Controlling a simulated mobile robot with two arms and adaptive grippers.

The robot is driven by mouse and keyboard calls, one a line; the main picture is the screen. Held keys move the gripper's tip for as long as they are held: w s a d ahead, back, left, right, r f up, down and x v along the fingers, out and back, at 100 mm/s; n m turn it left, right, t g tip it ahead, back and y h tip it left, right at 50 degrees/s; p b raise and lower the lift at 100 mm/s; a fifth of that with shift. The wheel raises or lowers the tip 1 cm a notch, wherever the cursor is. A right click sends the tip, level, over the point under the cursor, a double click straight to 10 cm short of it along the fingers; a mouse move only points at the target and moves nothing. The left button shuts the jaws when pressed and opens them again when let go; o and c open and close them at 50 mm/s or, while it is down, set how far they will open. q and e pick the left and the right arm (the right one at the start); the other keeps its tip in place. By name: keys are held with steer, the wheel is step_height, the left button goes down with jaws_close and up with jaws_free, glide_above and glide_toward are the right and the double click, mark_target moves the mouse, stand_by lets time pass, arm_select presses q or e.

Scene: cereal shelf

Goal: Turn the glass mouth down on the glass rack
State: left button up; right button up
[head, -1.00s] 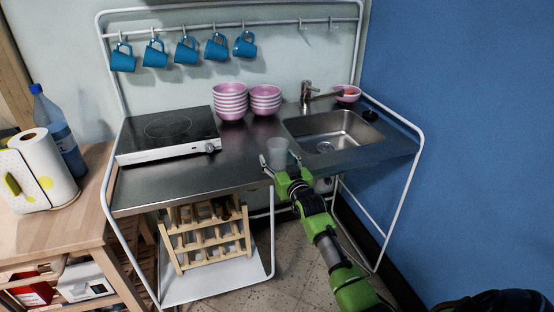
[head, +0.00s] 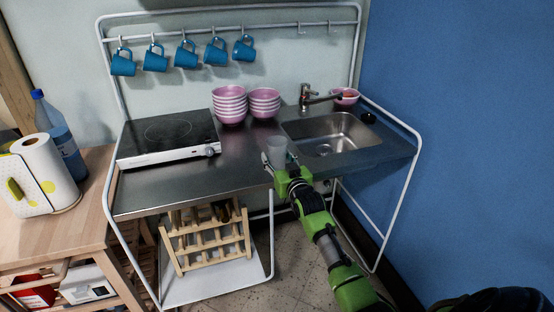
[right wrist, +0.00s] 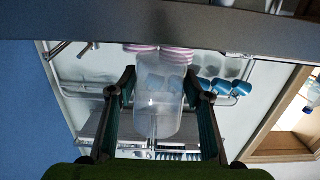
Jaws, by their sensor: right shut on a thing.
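A clear, frosted-looking glass (head: 277,150) is held in my right gripper (head: 278,165) at the front edge of the metal counter, below the sink's left side. In the right wrist view the glass (right wrist: 158,100) stands between the two fingers (right wrist: 160,105), which close on its sides. It looks roughly upright in the head view; which end is the mouth is hard to tell. A wooden slatted rack (head: 207,242) stands on the low white shelf under the counter; I cannot tell whether it is the glass rack. My left gripper is not in view.
Stacked pink bowls (head: 229,105) stand behind the glass, between the hob (head: 168,135) and the sink (head: 335,135). Blue mugs (head: 186,54) hang from the wall rail. The front left of the counter (head: 185,185) is clear. A slatted thing (right wrist: 165,155) shows beyond the glass.

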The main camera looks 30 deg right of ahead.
mark_target(280, 152)
steer(key=shift+r+p, duration=1.55)
steer(key=shift+r, duration=0.5)
steer(key=shift+f, duration=0.1)
steer(key=s+a+f+n+y, duration=0.1)
steer(key=s+a+y, duration=0.1)
steer(key=s+a, duration=0.5)
steer(key=s+a+f+n+y, duration=0.15)
steer(key=s+a, duration=0.35)
steer(key=a, duration=0.5)
steer(key=s+a+r+m+p, duration=0.2)
steer(key=s+a+r+m, duration=0.2)
steer(key=s, duration=0.4)
steer(key=s+a+r+m+p, duration=0.2)
steer(key=s+m, duration=0.3)
steer(key=s, duration=0.3)
steer(key=shift+a+r+t+y, duration=0.3)
steer(key=shift+a+r+y, duration=0.05)
steer(key=shift+a+r, duration=0.55)
